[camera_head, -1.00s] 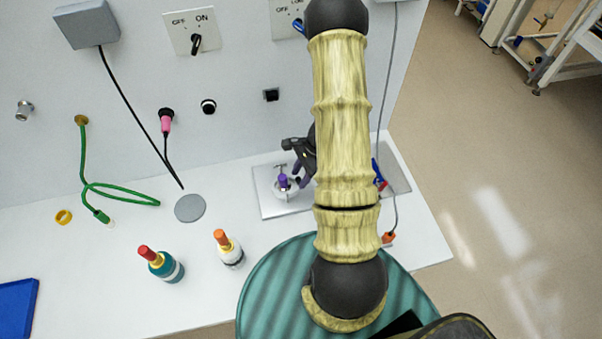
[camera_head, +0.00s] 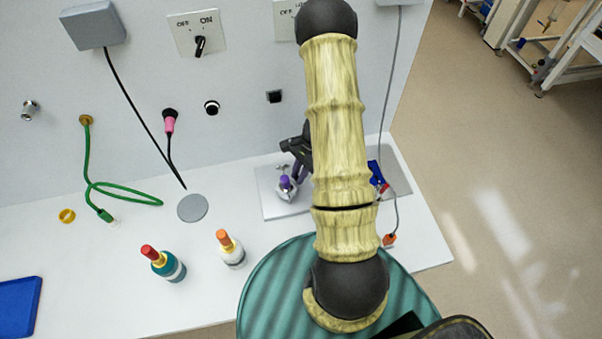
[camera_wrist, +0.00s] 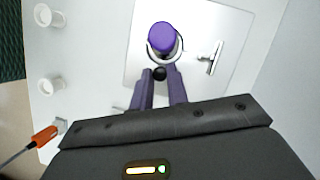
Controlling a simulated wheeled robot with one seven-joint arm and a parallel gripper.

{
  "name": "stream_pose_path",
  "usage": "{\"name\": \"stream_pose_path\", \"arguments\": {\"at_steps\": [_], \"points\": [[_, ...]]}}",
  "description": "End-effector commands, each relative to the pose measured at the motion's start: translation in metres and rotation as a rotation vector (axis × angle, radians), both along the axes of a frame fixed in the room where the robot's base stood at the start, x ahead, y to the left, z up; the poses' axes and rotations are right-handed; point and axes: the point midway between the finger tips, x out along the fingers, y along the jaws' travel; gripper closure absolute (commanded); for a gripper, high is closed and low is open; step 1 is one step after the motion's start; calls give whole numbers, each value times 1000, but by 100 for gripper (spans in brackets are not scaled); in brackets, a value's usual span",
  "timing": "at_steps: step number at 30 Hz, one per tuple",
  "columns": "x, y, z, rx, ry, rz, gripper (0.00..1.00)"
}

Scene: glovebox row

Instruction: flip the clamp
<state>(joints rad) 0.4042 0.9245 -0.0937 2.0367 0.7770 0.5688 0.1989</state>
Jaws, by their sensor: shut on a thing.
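The clamp shows in the wrist view as a bright curved metal loop (camera_wrist: 151,57) around a purple-topped piece (camera_wrist: 162,38), with a black ball knob (camera_wrist: 160,73). It stands on a pale metal plate (camera_wrist: 215,25). My gripper (camera_wrist: 160,76) has its purple fingers shut on the knob, one on each side, close to the purple top. In the head view the purple top (camera_head: 285,182) shows on the plate (camera_head: 270,205). My gripper (camera_head: 299,170) is beside it, partly hidden behind my arm.
A metal T-handle (camera_wrist: 210,58) lies right of the clamp in the wrist view. A blue-and-red item (camera_head: 378,175) is right of my arm. Teal (camera_head: 165,264) and white (camera_head: 231,250) bottles stand in front on the bench. An orange plug (camera_wrist: 45,136) and cable are nearby.

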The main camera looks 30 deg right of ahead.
Motion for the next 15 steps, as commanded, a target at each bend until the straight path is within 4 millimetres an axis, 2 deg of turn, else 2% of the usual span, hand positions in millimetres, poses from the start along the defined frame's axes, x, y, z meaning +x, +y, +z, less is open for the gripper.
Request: {"name": "stream_pose_path", "arguments": {"at_steps": [8, 9, 12, 15], "points": [[2, 0, 0, 2, -3, 7, 100], [2, 0, 0, 2, -4, 7, 82], [2, -1, 0, 1, -4, 7, 63], [2, 0, 0, 0, -2, 9, 63]]}}
